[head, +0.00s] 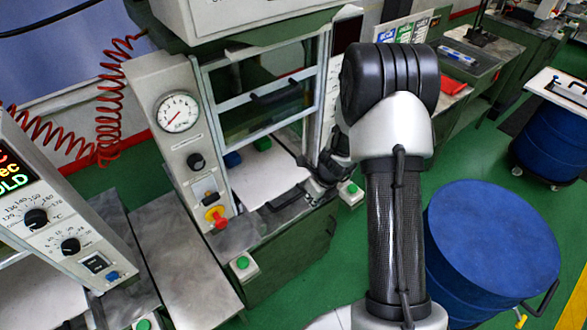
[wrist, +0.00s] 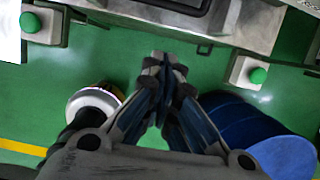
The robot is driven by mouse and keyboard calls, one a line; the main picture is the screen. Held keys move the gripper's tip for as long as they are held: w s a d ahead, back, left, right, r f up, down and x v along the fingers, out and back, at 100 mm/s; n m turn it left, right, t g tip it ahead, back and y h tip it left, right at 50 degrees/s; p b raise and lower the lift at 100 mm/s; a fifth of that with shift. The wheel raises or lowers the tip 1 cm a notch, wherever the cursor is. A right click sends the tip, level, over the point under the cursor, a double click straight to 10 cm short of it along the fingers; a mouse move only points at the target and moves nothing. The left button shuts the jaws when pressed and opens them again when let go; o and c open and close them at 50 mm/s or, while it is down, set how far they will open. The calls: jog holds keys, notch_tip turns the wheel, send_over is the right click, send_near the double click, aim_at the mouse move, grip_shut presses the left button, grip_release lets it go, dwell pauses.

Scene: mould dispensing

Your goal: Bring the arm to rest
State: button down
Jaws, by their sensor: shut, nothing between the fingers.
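My gripper (wrist: 165,66) shows in the wrist view with its fingertips together and nothing between them. Below it is green floor, and it hangs in front of the machine's edge. In the head view my gripper (head: 314,188) is small and dark, partly hidden behind my arm. It appears close to the front right corner of the press (head: 185,130), near a green button box (head: 352,190). I cannot tell from the head view whether it touches anything. My arm rises in front of the camera and bends down behind its elbow toward the press.
A blue drum (head: 490,240) stands right of my arm; it also shows in the wrist view (wrist: 255,135). A white plate (head: 265,178) lies in the press opening. A second control panel (head: 60,215) is at left. A wheeled blue drum (head: 550,140) stands far right. Green floor lies between.

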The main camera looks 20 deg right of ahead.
jog(key=s+a+r+n+y+b, duration=0.1)
jog(key=s+a+r+n+b, duration=0.25)
jog(key=r+n, duration=0.4)
jog(key=s+a+r+n+b, duration=0.3)
jog(key=a+r+n, duration=0.2)
jog(key=r+n, duration=0.3)
jog(key=s+r+n+h+b, duration=0.1)
jog(key=s+r+n+b, duration=0.1)
jog(key=s+n, duration=0.6)
jog(key=s+r+n+t+h+b, duration=0.1)
jog(key=s+n+b, duration=0.3)
jog(key=s+n, duration=0.4)
jog(key=s+r, duration=0.1)
jog(key=s, duration=0.4)
jog(key=shift+r, duration=0.25)
